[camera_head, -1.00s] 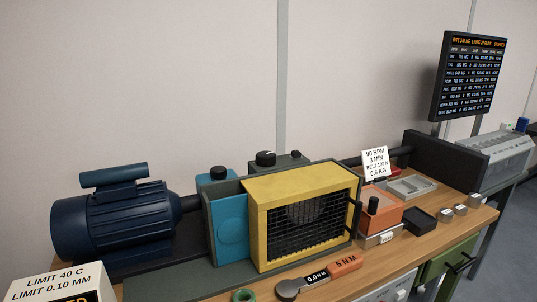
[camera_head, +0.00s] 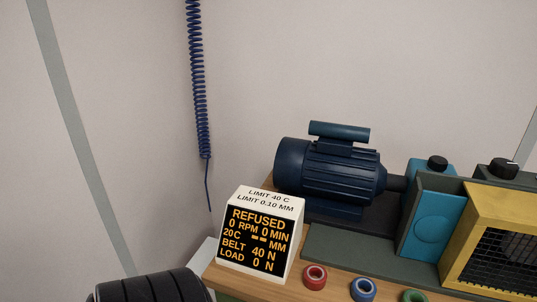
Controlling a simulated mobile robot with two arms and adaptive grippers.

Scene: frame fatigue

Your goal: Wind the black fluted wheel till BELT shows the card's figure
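A black knob (camera_head: 437,162) tops the blue housing at right; another black knob (camera_head: 503,168) with a light mark tops the grey-green housing. A large black ribbed cylinder (camera_head: 150,287) is cut off at the lower left edge. I cannot tell which of these is the fluted wheel, or whether the cylinder is part of me. The figure card is out of view now. Neither gripper is in view.
The dark blue motor (camera_head: 330,168) stands behind the display. A yellow guard (camera_head: 470,230) with black mesh fills the right edge. Red (camera_head: 315,277), blue (camera_head: 363,288) and green (camera_head: 413,296) rings lie along the front. A coiled blue cable (camera_head: 198,85) hangs by the wall.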

